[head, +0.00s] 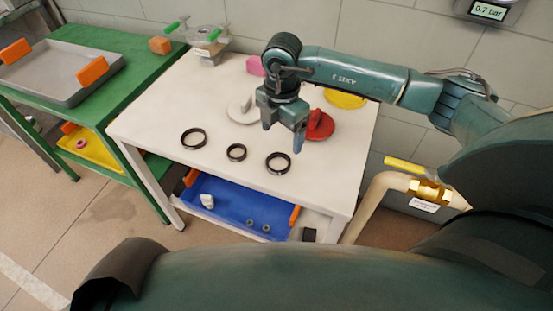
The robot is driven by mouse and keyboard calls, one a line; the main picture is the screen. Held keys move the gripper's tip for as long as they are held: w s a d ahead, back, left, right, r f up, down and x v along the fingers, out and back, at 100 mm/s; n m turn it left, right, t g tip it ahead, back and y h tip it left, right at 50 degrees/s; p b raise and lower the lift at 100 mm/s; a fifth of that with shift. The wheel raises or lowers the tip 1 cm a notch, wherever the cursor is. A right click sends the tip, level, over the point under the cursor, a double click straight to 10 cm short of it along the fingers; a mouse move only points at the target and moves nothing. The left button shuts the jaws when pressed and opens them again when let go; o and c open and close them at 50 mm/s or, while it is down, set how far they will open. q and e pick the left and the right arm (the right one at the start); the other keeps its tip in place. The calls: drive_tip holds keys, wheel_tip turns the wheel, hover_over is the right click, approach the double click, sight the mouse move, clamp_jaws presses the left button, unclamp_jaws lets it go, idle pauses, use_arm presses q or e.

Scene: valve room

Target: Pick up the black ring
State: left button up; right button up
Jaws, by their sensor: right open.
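Three dark rings lie flat on the white table (150,114): a left ring (184,143), a smaller middle ring (229,155) and a right ring (268,165). All look black or nearly black; I cannot tell their shades apart surely. My right gripper (282,141) is open and points down with nothing between its fingers. It is above the table, just behind the right ring in the picture and apart from it. My left gripper is not in view.
A red round part (321,127), a pale disc (240,112) and a yellow disc (345,99) sit behind the rings. A blue tray (225,211) is on the lower shelf. A green bench (130,75) stands left; a pipe with a yellow-handled valve (405,166) stands right.

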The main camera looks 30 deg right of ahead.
sight(280, 164)
drive_tip(key=f, duration=0.8)
drive_tip(key=shift+a+f, duration=0.2)
drive_tip(key=shift+f, duration=0.15)
drive_tip(key=shift+c, duration=0.5)
drive_tip(key=c, duration=1)
drive_tip(key=shift+o, duration=0.2)
drive_tip(key=shift+r, duration=0.1)
